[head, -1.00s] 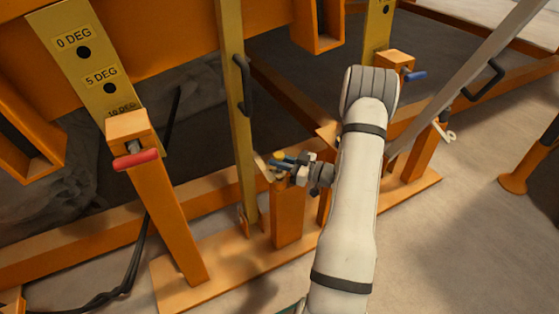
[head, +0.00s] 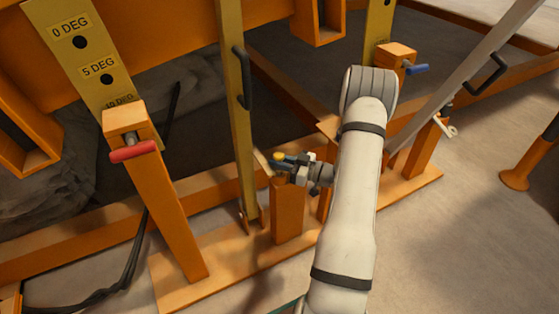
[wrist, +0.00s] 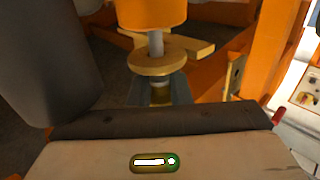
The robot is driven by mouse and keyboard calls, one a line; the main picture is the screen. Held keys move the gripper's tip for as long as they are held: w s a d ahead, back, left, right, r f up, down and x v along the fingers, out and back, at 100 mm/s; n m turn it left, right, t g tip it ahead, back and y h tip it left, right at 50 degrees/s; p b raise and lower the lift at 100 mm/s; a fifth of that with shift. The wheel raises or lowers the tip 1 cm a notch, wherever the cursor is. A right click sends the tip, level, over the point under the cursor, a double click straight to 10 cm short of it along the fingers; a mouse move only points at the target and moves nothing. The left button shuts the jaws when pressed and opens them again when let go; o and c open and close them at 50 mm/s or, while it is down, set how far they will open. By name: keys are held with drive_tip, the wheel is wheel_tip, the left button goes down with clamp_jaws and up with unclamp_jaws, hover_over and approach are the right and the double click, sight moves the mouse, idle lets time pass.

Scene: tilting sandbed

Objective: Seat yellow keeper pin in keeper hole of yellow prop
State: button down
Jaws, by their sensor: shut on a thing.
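The yellow prop (head: 235,110) is a long, nearly upright bar with a black handle, left of my gripper in the head view. My gripper (head: 284,162) is shut on the yellow keeper pin (head: 278,157), whose small yellow end shows at the fingertips, just above an orange post. In the wrist view, the pin (wrist: 156,43) shows as a grey shaft between an orange-yellow cylinder and a tan disc. A yellow part lies between the fingers (wrist: 160,92) below the disc. The keeper hole is not clear, and I cannot tell whether the pin touches the prop.
The orange post (head: 288,212) stands under my gripper on an orange base. A red-handled post (head: 155,190) stands at left near a degree-marked plate (head: 82,50). A blue handle (head: 417,69) and a slanted grey bar (head: 450,90) are at right. Floor is open at lower right.

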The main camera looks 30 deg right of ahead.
drive_tip(key=c, duration=1.3)
unclamp_jaws()
drive_tip(key=shift+o, duration=0.2)
drive_tip(key=shift+s, duration=0.1)
drive_tip(key=p+v, duration=0.2)
drive_tip(key=v, duration=0.5)
drive_tip(key=shift+s+d+p, duration=0.25)
drive_tip(key=shift+p, duration=0.05)
